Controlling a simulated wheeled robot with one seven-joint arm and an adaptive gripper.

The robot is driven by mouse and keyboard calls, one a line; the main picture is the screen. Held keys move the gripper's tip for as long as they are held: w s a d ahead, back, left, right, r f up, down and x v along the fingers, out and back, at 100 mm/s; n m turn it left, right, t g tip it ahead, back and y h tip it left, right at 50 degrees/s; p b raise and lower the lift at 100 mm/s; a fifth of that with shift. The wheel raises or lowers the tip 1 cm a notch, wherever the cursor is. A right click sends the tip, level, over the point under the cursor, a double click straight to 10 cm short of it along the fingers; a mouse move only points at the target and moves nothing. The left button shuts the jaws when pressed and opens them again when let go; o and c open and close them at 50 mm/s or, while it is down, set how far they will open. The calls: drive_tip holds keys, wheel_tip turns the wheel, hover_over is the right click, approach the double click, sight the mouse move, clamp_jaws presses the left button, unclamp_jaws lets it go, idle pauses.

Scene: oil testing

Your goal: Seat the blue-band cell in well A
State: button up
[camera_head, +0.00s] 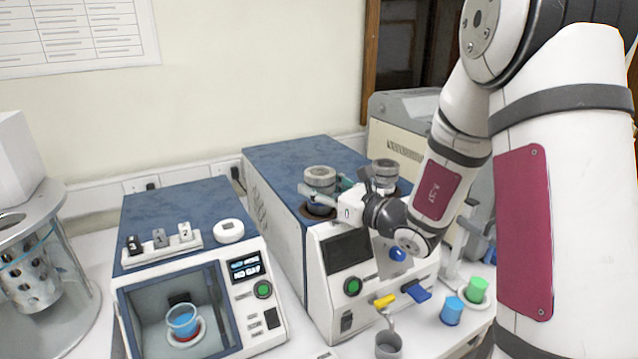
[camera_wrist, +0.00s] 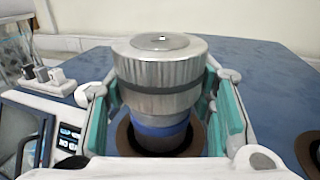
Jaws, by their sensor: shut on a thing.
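The blue-band cell (camera_wrist: 160,75) is a silver ribbed cylinder with a round cap. Its blue band (camera_wrist: 158,131) shows low on its body in the wrist view. In the head view its top (camera_head: 320,176) shows above the front left of the blue-topped machine (camera_head: 285,160). My gripper (camera_head: 328,193) is shut on the cell; its teal finger pads (camera_wrist: 225,110) flank it. The cell stands upright over a brown-ringed well (camera_wrist: 122,135). I cannot tell how deep its lower end sits. No well letter is readable.
Another silver cap (camera_head: 384,170) stands on the machine behind my gripper. A second brown ring (camera_wrist: 312,152) shows at the wrist view's right edge. A smaller bath machine (camera_head: 190,260) stands to the left. Blue (camera_head: 452,311) and green (camera_head: 476,290) cups stand front right.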

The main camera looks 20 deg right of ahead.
drive_tip(key=shift+f, duration=0.6)
drive_tip(key=shift+f+b, duration=0.15)
drive_tip(key=shift+b, duration=0.15)
drive_tip(key=o, duration=1.5)
drive_tip(key=shift+f, duration=0.1)
drive_tip(key=v, duration=1.2)
